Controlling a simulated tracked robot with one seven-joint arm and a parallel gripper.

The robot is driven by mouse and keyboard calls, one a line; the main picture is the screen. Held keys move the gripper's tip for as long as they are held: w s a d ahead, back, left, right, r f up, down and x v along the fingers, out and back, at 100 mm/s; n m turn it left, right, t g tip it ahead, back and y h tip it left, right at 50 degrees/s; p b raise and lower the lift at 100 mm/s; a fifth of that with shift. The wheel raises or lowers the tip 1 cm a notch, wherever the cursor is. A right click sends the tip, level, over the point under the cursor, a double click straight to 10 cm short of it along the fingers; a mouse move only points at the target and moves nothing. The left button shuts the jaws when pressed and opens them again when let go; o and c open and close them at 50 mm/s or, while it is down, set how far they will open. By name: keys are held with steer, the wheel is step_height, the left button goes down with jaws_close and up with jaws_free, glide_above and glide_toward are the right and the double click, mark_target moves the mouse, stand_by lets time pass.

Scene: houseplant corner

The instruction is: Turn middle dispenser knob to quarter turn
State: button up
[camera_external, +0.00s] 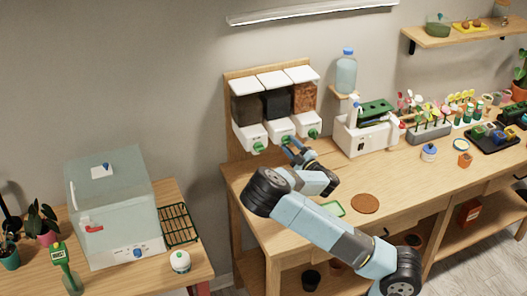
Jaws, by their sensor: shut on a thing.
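The dispenser (276,77) is a row of three white-lidded bins on a wooden backboard, filled brown, dark and reddish. Each bin has a white spout with a green knob. The middle knob (286,140) is mostly covered by my gripper (290,145), which is shut on it. The left knob (259,147) and right knob (313,133) are in plain view beside it. My arm reaches up to the dispenser from the lower right. The middle knob's turn angle is too small and hidden to tell.
Below the dispenser, the wooden bench (285,236) holds a green tray (333,209) and a brown round mat (364,203). A white machine (362,135) and a blue bottle (346,74) stand right of the dispenser. A clear box (113,205) stands on the left table.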

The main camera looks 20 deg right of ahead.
steer(key=shift+a+n+y, duration=0.1)
steer(key=shift+n+y, duration=0.2)
steer(key=shift+y, duration=0.1)
steer(key=o, duration=1)
steer(key=shift+o, duration=0.2)
steer(key=shift+s, duration=0.1)
steer(key=v, duration=1.2)
steer(key=shift+r, duration=0.1)
